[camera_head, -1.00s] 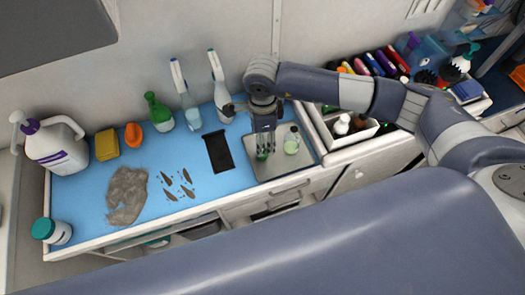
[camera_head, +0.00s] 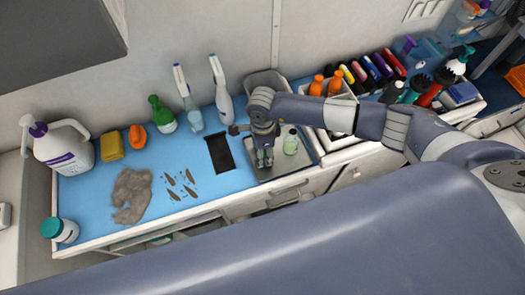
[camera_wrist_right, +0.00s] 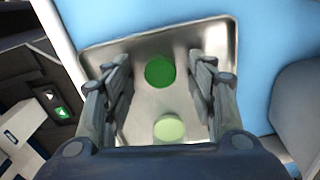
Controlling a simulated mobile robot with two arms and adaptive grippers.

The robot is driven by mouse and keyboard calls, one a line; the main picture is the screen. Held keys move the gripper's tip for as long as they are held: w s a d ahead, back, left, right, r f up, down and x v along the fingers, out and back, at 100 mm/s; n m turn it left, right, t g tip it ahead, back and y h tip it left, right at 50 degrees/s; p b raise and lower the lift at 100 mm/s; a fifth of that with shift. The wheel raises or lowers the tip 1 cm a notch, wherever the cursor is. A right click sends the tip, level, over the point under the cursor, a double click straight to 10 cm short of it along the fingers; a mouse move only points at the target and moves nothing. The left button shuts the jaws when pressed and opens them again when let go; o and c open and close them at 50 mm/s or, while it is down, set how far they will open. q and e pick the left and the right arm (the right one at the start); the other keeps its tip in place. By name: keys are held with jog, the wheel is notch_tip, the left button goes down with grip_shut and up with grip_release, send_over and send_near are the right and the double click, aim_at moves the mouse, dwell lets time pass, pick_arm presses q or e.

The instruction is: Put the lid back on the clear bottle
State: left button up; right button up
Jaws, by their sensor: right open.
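The clear bottle (camera_head: 290,142), with pale green contents, stands upright on a metal tray (camera_head: 296,168) at the right end of the blue counter. In the right wrist view, a pale green disc (camera_wrist_right: 169,128) on the tray appears to be this bottle from above. The dark green round lid (camera_wrist_right: 160,71) lies on the tray, apart from it. My right gripper (camera_head: 264,161) points down over the tray, just left of the bottle. Its fingers (camera_wrist_right: 157,85) are open, one on each side of the lid in the wrist view, without visible contact. My left gripper is out of view.
A black mat (camera_head: 219,152) lies left of the tray. Several spray bottles (camera_head: 219,95) stand along the back wall. A grey container (camera_head: 265,82) is behind the gripper. A bin with orange-capped bottles (camera_head: 317,85) stands right. Grey fur (camera_head: 132,195) lies at left.

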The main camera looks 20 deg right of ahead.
jog(key=shift+f, duration=0.3)
jog(key=c, duration=0.8)
jog(key=shift+o, duration=0.2)
jog(key=shift+r, duration=0.1)
jog(key=shift+r+b, duration=0.6)
jog(key=shift+r, duration=0.15)
jog(key=shift+s+a+r+b, duration=0.3)
jog(key=shift+s+r+b, duration=0.25)
jog(key=shift+r+b, duration=0.2)
jog(key=s+a+r+b, duration=0.2)
jog(key=s+a+b, duration=0.2)
jog(key=s, duration=0.9)
jog(key=shift+a+b, duration=0.3)
jog(key=shift+a, duration=1)
